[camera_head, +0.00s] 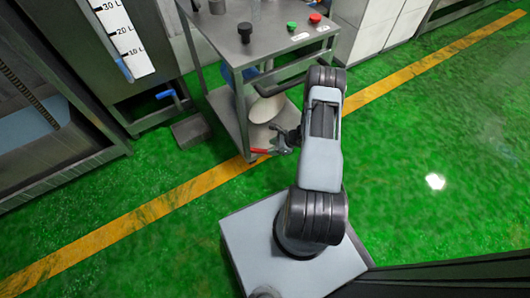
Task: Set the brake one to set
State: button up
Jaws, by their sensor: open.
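A small red lever-like part (262,150) shows at the lower front corner of the metal cart (238,122), near the floor; it may be a brake, but I cannot tell whether it is set. My gripper (282,141) is open, small and dark, just to the right of the red part. I cannot tell whether they touch. The cart's wheels are mostly hidden.
The cart top holds a black knob (245,32), a green button (291,26) and a red button (315,18). A pale round container (266,108) is on its lower shelf. A tank with a blue-handled valve (172,95) stands left. Green floor (430,140) is clear at right.

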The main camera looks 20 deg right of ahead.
aim_at(264, 150)
jog(key=shift+b+x, duration=0.75)
jog(key=shift+x, duration=1.9)
jog(key=shift+c, duration=0.3)
grip_shut()
